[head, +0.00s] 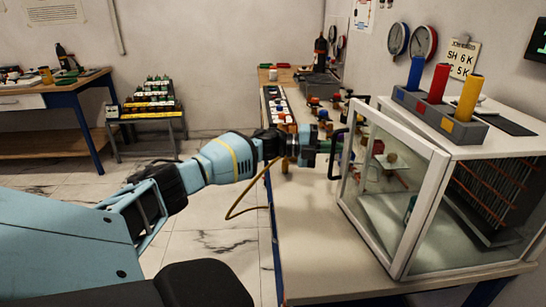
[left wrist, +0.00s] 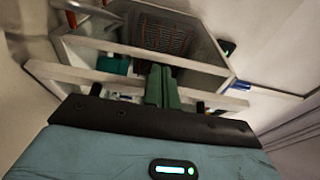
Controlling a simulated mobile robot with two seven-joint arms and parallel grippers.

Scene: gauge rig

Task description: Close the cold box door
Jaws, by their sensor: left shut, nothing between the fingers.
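The cold box (head: 495,145) is a white-framed glass case at the right end of the bench, with a dark rack (head: 497,200) inside. Its white-framed glass door (head: 421,210) stands ajar on the left side, with a gap along its far edge. My left gripper (head: 338,152) is shut and empty, outside the door near its far edge, beside a dark handle-like bar. I cannot tell whether it touches the door. In the left wrist view the green fingers (left wrist: 162,84) are together in front of the white frame and the rack. My right gripper is not in view.
Blue, red and yellow cylinders (head: 437,95) stand in a grey holder on the box. The bench top (head: 310,235) is clear at the near left. Valves and small parts (head: 320,110) crowd its far part. A yellow-brown cable (head: 245,205) hangs near my arm.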

